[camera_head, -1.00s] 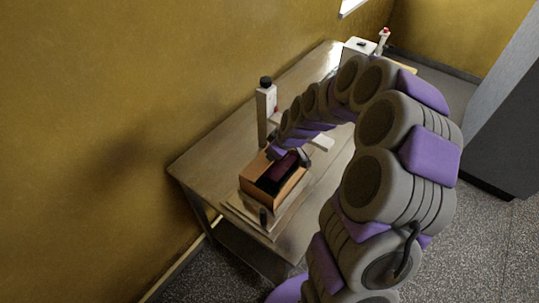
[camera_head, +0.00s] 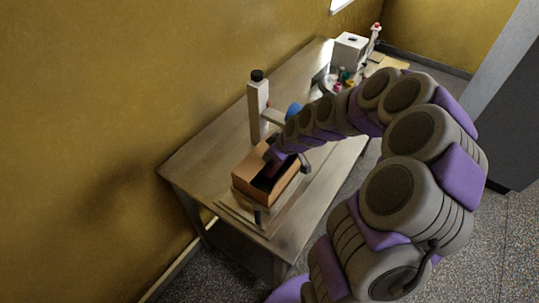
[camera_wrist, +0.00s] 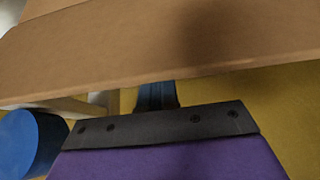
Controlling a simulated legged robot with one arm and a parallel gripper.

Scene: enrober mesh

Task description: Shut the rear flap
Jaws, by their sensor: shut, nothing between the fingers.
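An open cardboard box (camera_head: 281,191) stands on a low platform on the table. A brown panel (camera_head: 251,160) lies over the left part of its top, and the rest of the opening is dark; I cannot tell for sure which flap this is. My gripper (camera_head: 272,156) is over the box's far side, its fingertips hard to make out. In the wrist view a wide cardboard panel (camera_wrist: 150,45) crosses the top of the picture, just beyond my shut fingers (camera_wrist: 157,95). Whether they touch it I cannot tell.
A post with a dark cap (camera_head: 257,105) rises behind the box. A blue round thing (camera_head: 294,110) is beside my arm, and also shows in the wrist view (camera_wrist: 30,145). A white box (camera_head: 349,50) and small items stand at the table's far end.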

